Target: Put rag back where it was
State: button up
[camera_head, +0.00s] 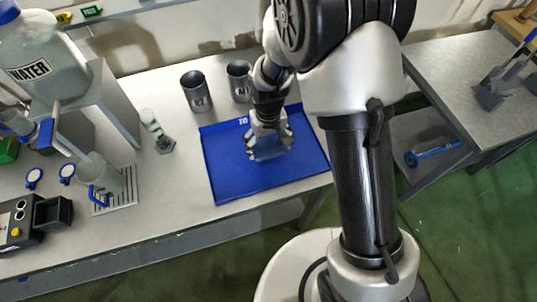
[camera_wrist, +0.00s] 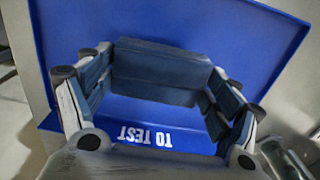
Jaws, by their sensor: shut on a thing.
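The rag (camera_wrist: 160,68) looks like a folded blue-grey block in the wrist view. It is between the fingers of my gripper (camera_wrist: 157,84), which is shut on it. In the head view my gripper (camera_head: 268,143) points down over the blue tray (camera_head: 232,183), with the rag (camera_head: 270,152) at its fingertips. The tray is marked "TO TEST" and lies on the bench. I cannot tell whether the rag touches the tray's floor. My gripper and arm hide part of the tray's lettering in the head view.
Two dark cups (camera_head: 196,91) stand behind the tray, the right one (camera_head: 239,80) close to my arm. A small glass piece (camera_head: 157,132) stands to the left. A water bottle (camera_head: 45,62) and a beaker (camera_head: 97,175) are farther left. The tray around the rag looks empty.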

aim_at(268, 154)
jog(key=shift+f+b, duration=0.55)
jog(key=shift+f, duration=2.05)
jog(key=shift+f, duration=0.2)
jog(key=o, duration=1)
jog(key=shift+c, duration=0.2)
jog(key=shift+r, duration=0.1)
